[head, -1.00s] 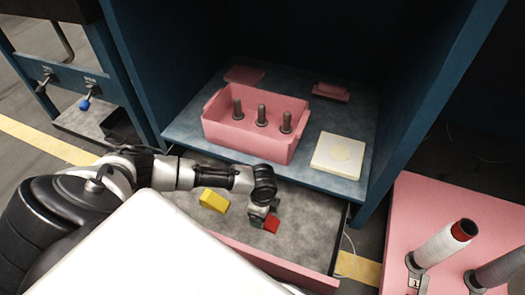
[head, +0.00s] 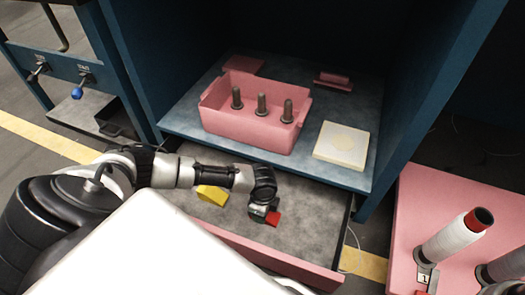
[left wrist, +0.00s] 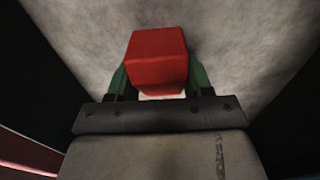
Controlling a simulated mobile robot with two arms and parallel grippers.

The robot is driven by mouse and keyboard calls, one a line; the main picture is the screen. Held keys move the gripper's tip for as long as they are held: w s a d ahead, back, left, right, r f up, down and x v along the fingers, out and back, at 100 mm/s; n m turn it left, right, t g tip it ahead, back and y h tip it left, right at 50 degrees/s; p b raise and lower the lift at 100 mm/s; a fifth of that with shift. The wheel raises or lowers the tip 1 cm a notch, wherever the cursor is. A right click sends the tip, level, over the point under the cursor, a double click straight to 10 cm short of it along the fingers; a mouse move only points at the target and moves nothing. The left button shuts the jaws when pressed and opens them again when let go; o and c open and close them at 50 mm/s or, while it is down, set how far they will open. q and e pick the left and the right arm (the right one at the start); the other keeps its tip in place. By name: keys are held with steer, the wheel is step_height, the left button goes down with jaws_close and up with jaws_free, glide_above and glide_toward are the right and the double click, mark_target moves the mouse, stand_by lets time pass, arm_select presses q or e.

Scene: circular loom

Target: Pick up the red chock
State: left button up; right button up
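The red chock (head: 273,219) is in the open drawer, at the tip of my left gripper (head: 264,212). In the left wrist view the red chock (left wrist: 157,60) sits between the two green fingers (left wrist: 158,82), which are against its sides. My left gripper looks shut on it. The chock appears low over the drawer floor; I cannot tell whether it still touches it. My right gripper is not in view.
A yellow block (head: 212,195) lies in the drawer (head: 310,205) left of my gripper. Above is a shelf with a pink bin (head: 250,130) holding dark pegs, and a pale square block (head: 342,145). A pink table (head: 420,205) with spools stands at right.

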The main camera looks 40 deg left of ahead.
arm_select(q)
steer(key=c, duration=0.4)
steer(key=shift+c, duration=0.2)
